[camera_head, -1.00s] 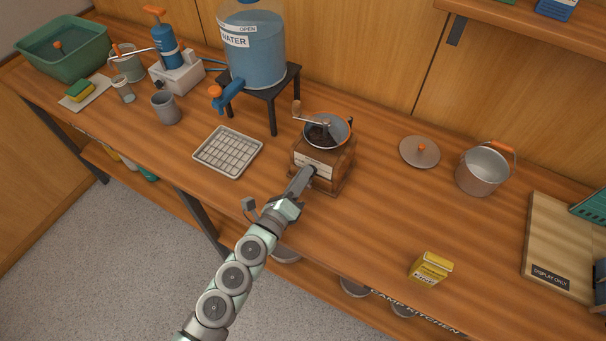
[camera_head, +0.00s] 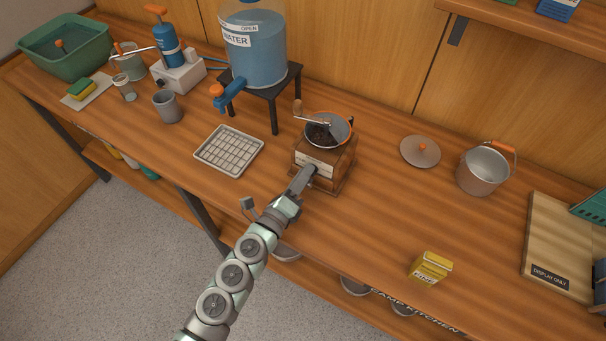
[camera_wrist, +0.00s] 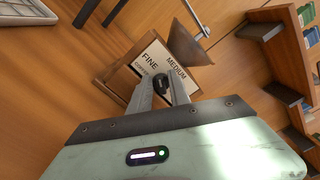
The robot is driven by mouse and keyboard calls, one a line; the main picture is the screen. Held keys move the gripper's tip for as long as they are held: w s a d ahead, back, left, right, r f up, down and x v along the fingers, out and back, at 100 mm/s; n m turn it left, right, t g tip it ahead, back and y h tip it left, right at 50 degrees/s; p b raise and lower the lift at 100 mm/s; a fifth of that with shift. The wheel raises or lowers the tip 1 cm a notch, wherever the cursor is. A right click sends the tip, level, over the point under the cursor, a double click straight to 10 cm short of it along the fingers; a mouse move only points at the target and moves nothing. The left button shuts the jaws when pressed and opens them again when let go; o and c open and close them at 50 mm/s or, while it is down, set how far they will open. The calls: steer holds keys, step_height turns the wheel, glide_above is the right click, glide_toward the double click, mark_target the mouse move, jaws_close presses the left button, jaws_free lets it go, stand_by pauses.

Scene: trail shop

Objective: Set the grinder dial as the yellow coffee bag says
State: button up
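The wooden grinder (camera_head: 323,165) stands mid-table, with a crank and an open hopper on top. Its pale front plate (camera_wrist: 155,64) reads FINE and MEDIUM in the wrist view, with a smaller, partly hidden word below. The black dial knob (camera_wrist: 160,82) sits in front of that plate, and its pointer cannot be made out. My gripper (camera_wrist: 161,86) has one finger on each side of the knob, apparently touching it. In the head view my gripper (camera_head: 309,171) reaches the grinder's front. The yellow coffee bag (camera_head: 430,268) stands upright near the front edge; its small lettering is hard to read.
The wire-grid tray (camera_head: 229,150) lies left of the grinder. The water tank (camera_head: 255,55) on its black stand (camera_head: 273,108) is behind and left. A lid (camera_head: 420,151), a metal pot (camera_head: 482,171) and a display board (camera_head: 560,245) are to the right. Table between grinder and bag is clear.

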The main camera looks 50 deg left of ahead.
steer(key=shift+o, duration=0.7)
steer(key=shift+s, duration=0.1)
steer(key=shift+s+d, duration=0.1)
steer(key=shift+s, duration=0.3)
steer(key=v, duration=0.9)
steer(key=shift+s+d, duration=0.15)
steer(key=shift+s, duration=0.2)
